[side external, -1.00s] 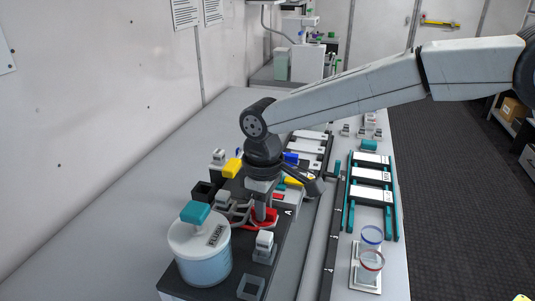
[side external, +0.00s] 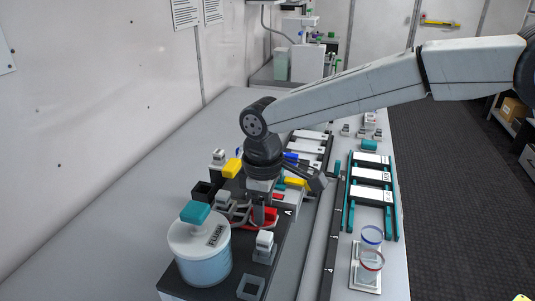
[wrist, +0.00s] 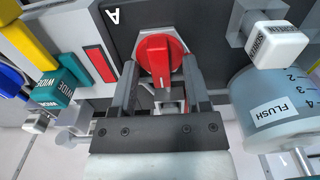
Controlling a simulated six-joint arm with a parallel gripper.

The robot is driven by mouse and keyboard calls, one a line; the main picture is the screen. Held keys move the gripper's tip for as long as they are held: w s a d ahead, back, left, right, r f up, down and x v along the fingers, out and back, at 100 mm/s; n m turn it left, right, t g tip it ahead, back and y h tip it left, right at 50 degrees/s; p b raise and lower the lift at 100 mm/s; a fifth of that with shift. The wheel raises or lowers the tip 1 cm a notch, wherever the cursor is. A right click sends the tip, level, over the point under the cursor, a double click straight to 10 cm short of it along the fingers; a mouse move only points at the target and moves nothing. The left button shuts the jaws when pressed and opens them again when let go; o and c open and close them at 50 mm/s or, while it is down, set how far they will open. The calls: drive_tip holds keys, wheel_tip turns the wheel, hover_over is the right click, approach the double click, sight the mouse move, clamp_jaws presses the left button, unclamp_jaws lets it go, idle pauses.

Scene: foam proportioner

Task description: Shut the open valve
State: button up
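The red valve handle (wrist: 154,60) sits on a red round base on a dark panel marked A. It carries a white line and points down toward my gripper in the wrist view. My gripper (wrist: 160,72) reaches over it with one finger on each side. The fingers look apart, with a gap to the handle at least on the right, so I see no firm grip. In the side external view the red valve (side external: 272,214) is mostly hidden behind my gripper (side external: 264,219).
A jar labelled FLUSH (side external: 200,252) stands close to my gripper. Yellow (side external: 232,167), white and grey blocks crowd around the valve. A teal rack (side external: 371,190) and two ringed cups stand to the right. The grey bench at left is clear.

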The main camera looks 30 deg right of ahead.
drive_tip(key=shift+r, duration=3.9)
drive_tip(key=shift+d, duration=0.1)
drive_tip(key=s+d+f+m+t, duration=0.15)
drive_tip(key=d+f, duration=0.25)
drive_tip(key=d, duration=0.4)
drive_tip(key=s+d+f+m, duration=0.3)
drive_tip(key=d+f, duration=0.1)
drive_tip(key=d, duration=0.4)
drive_tip(key=s+d+f+m+t, duration=0.1)
drive_tip(key=s+d+f+m, duration=0.3)
drive_tip(key=s+d+f, duration=0.3)
drive_tip(key=s+d, duration=0.2)
drive_tip(key=s, duration=0.1)
drive_tip(key=shift+s+d+m, duration=0.25)
drive_tip(key=shift+d+m, duration=0.05)
drive_tip(key=shift+m, duration=0.05)
